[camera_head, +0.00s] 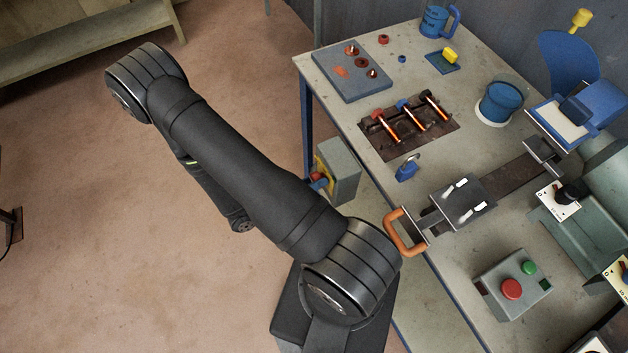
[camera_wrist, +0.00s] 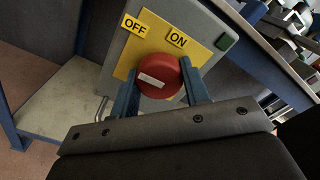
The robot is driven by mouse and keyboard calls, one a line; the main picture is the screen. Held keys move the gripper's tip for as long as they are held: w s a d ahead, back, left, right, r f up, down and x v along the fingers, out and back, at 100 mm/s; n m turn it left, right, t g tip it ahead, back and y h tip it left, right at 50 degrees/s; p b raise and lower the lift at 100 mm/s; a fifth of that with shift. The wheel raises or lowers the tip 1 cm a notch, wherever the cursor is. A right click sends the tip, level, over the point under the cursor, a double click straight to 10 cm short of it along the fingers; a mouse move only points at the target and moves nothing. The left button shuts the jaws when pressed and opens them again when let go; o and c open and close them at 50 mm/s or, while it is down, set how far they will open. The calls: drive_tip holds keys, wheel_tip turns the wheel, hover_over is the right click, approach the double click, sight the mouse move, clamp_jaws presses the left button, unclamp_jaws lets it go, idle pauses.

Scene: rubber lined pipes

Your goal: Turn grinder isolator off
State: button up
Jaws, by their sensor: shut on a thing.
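The grinder isolator is a grey box (camera_head: 341,172) on the side of the bench at its left edge. In the wrist view its yellow plate (camera_wrist: 201,47) carries an OFF label (camera_wrist: 133,26) at the left and an ON label (camera_wrist: 178,39) to the right of it. A round red knob (camera_wrist: 160,76) with a white mark sits below the labels. I cannot tell which label the knob is set to. My gripper (camera_wrist: 159,85) has its two blue fingers shut on the knob, one on each side. In the head view the knob and fingers show only small beside the box.
The bench top (camera_head: 450,80) lies above and right of the isolator. An orange handle (camera_head: 405,233) juts out at the bench's left edge, close to my arm. A control box (camera_head: 513,284) with red and green buttons stands on the bench.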

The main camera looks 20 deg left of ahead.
drive_tip(key=o, duration=1)
drive_tip(key=shift+a, duration=0.1)
drive_tip(key=v, duration=1.7)
drive_tip(key=shift+s+a+r, duration=0.1)
drive_tip(key=shift+s, duration=0.1)
drive_tip(key=x, duration=1.7)
drive_tip(key=shift+w+d, duration=0.2)
